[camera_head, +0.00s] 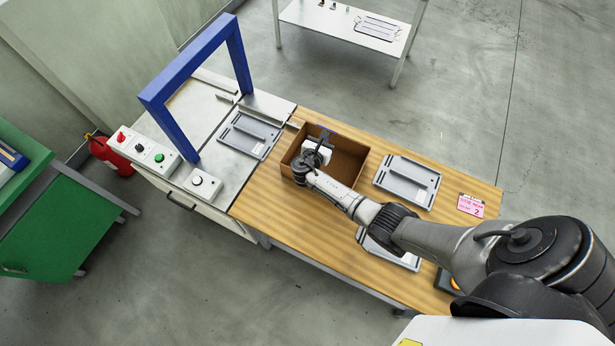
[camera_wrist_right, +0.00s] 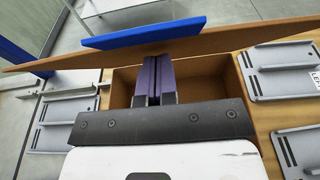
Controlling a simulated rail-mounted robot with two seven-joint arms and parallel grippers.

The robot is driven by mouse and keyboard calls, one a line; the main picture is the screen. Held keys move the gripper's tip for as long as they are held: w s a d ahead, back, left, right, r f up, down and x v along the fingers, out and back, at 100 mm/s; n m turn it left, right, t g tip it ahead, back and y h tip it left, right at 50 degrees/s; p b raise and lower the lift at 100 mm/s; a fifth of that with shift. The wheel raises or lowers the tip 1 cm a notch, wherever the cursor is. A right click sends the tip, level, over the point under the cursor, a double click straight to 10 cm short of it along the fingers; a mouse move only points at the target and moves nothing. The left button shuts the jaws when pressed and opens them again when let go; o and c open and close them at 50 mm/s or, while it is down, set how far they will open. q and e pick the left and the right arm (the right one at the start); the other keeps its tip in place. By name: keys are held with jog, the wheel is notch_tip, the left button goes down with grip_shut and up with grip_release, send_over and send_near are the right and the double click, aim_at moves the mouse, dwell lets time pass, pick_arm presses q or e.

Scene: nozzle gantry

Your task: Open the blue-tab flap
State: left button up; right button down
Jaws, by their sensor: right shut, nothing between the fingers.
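The brown cardboard box (camera_head: 350,158) stands on the wooden table, and part of its inside shows. In the right wrist view, the brown flap (camera_wrist_right: 222,42) runs across the picture nearly edge-on, with the blue tab (camera_wrist_right: 143,33) on its far side. My right gripper (camera_head: 323,140) is over the box in the head view. Its purple fingers (camera_wrist_right: 157,62) are shut and empty. Their tips overlap the flap just below the blue tab in the wrist view; I cannot tell whether they touch it. My wrist hides part of the box. My left gripper is not in view.
Grey trays lie left (camera_head: 250,134) and right (camera_head: 407,181) of the box; another is partly under my arm. A blue gantry frame (camera_head: 170,118) and control boxes (camera_head: 143,148) stand at the left. A pink card (camera_head: 471,206) lies near the table's right end.

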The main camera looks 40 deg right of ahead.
jog(key=shift+w+d+r, duration=0.1)
jog(key=shift+d+r, duration=0.05)
jog(key=shift+d, duration=0.15)
jog(key=shift+w+d+r, duration=0.25)
jog(key=shift+d, duration=0.55)
jog(key=shift+w+d+r, duration=0.3)
jog(key=shift+d, duration=0.5)
jog(key=shift+w+d+r, duration=0.25)
jog(key=shift+d, duration=0.55)
jog(key=shift+w+d+r, duration=0.2)
jog(key=shift+w+d, duration=0.05)
jog(key=shift+d, duration=0.4)
jog(key=shift+d, duration=0.1)
